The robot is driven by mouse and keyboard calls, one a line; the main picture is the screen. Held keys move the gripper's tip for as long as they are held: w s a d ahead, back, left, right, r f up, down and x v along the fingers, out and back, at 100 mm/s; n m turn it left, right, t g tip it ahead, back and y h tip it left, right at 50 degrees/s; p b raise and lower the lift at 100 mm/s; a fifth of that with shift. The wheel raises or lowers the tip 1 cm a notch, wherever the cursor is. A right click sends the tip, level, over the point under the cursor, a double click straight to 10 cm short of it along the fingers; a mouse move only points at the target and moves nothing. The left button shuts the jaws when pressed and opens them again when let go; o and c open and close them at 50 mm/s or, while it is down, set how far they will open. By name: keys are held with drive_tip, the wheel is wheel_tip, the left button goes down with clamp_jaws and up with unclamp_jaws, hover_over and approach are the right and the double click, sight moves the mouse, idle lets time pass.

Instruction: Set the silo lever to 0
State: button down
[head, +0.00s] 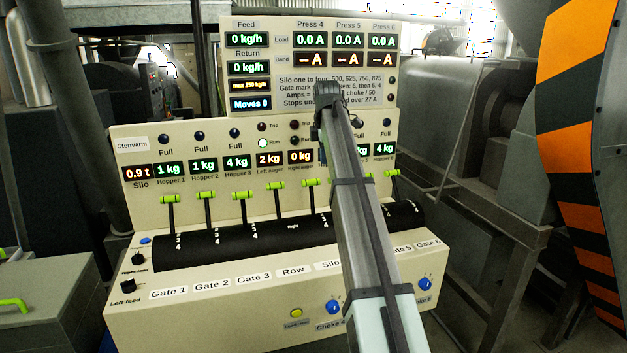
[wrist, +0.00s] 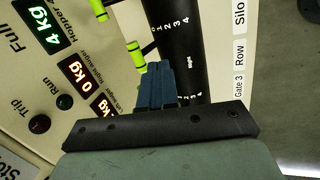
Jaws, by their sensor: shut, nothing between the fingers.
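The silo lever (head: 310,183) has a lime-green handle on a dark stem and stands up from the black drum, fifth from the left in the head view. In the wrist view its handle (wrist: 136,57) is beside my fingertips, near a scale printed 0 to 4. The stem meets the drum near the low-number end, but I cannot tell the exact setting. My gripper (wrist: 156,70) is shut and empty, just beside this handle; I cannot tell whether they touch. In the head view my arm hides the fingers. The row lever (head: 276,187) is hidden behind my gripper in the wrist view.
Other green-handled levers flank it, including gate 3 (head: 240,195) and gate 6 (head: 393,173). In the wrist view, another handle (wrist: 98,10) lies just above. Display panels (head: 268,158) rise behind the levers. Blue knobs (head: 333,307) sit on the front.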

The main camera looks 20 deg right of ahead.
drive_tip(key=w+a+f+n+y, duration=0.1)
drive_tip(key=w+f, duration=0.6)
drive_tip(key=f, duration=0.3)
drive_tip(key=shift+a+f+n, duration=0.25)
drive_tip(key=shift+a+n, duration=0.05)
drive_tip(key=shift+a, duration=0.05)
idle(0.4)
drive_tip(key=w+f, duration=0.2)
drive_tip(key=w, duration=0.6)
drive_tip(key=shift+w, duration=0.15)
drive_tip(key=shift+f, duration=0.15)
